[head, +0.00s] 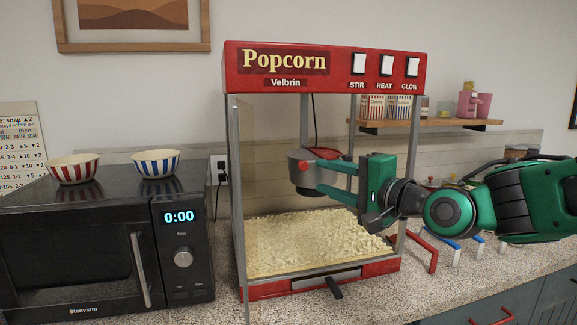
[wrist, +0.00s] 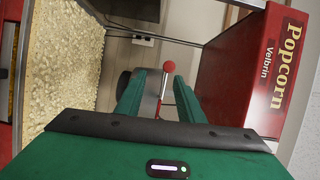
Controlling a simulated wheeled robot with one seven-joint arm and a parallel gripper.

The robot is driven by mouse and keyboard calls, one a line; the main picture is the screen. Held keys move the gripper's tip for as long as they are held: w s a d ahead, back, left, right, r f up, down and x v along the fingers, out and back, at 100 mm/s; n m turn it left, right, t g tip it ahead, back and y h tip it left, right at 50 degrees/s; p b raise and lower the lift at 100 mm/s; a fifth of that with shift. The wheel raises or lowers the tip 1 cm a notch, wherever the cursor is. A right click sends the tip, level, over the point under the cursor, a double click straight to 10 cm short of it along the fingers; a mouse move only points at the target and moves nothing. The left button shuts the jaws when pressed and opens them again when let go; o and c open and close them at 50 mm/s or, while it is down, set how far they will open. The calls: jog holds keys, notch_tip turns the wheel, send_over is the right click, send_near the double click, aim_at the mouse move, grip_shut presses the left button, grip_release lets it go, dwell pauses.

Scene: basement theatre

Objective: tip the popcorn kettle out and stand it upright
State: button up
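The popcorn kettle (head: 297,178) is a grey pot hanging inside the red popcorn machine (head: 320,68). It looks about upright, with its wide rim at the top; its right side is hidden behind my gripper. A red ball knob (head: 304,166) shows in front of it. In the wrist view the knob (wrist: 168,53) sits on a thin rod near the fingertips, with the grey kettle behind. My gripper (head: 321,178) reaches in from the right. Its two green fingers (wrist: 160,78) are apart, one each side of the rod, and I see no grip on it.
Popcorn (head: 310,238) covers the machine floor below the kettle. Metal posts (head: 235,190) frame the cabinet. A black microwave (head: 90,240) with a red-striped bowl (head: 73,169) and a blue-striped bowl (head: 156,163) stands left. A wooden shelf (head: 450,125) is behind right.

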aim_at(315, 172)
jog(key=shift+a+r, duration=0.45)
jog(key=shift+a, duration=0.05)
jog(key=shift+w+a+r+y, duration=0.1)
jog(key=shift+w+a+y, duration=0.05)
jog(key=shift+a+y, duration=0.15)
jog(key=x, duration=1)
jog(key=shift+w, duration=0.2)
jog(key=shift+d, duration=0.15)
jog(key=shift+c, duration=0.7)
